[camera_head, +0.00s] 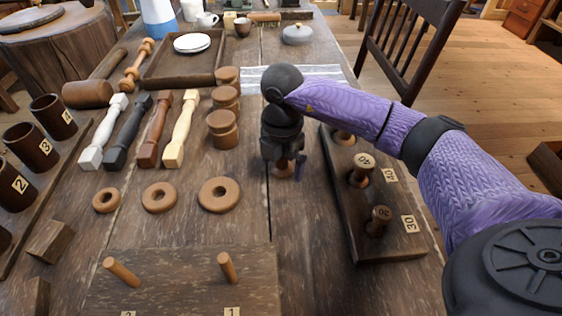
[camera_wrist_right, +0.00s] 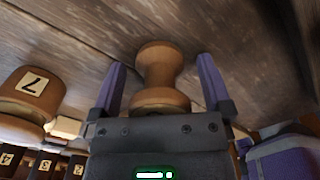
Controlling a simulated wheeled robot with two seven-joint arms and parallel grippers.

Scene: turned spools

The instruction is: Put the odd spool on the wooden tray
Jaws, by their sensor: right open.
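A brown turned spool (camera_head: 284,172) stands on the table left of a dark rack, partly hidden by my right gripper (camera_head: 284,158). In the right wrist view the same waisted spool (camera_wrist_right: 160,75) is between the two purple fingers of my right gripper (camera_wrist_right: 161,82). The fingers are open, with a visible gap on each side. My left gripper is out of view.
Round wooden pots (camera_head: 222,129) stand in a row left of my right gripper. Several turned legs (camera_head: 180,130), a mallet (camera_head: 88,94) and wooden rings (camera_head: 219,195) lie farther left. A pegged board (camera_head: 180,285) is at the front. A chair (camera_head: 410,50) stands at the right.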

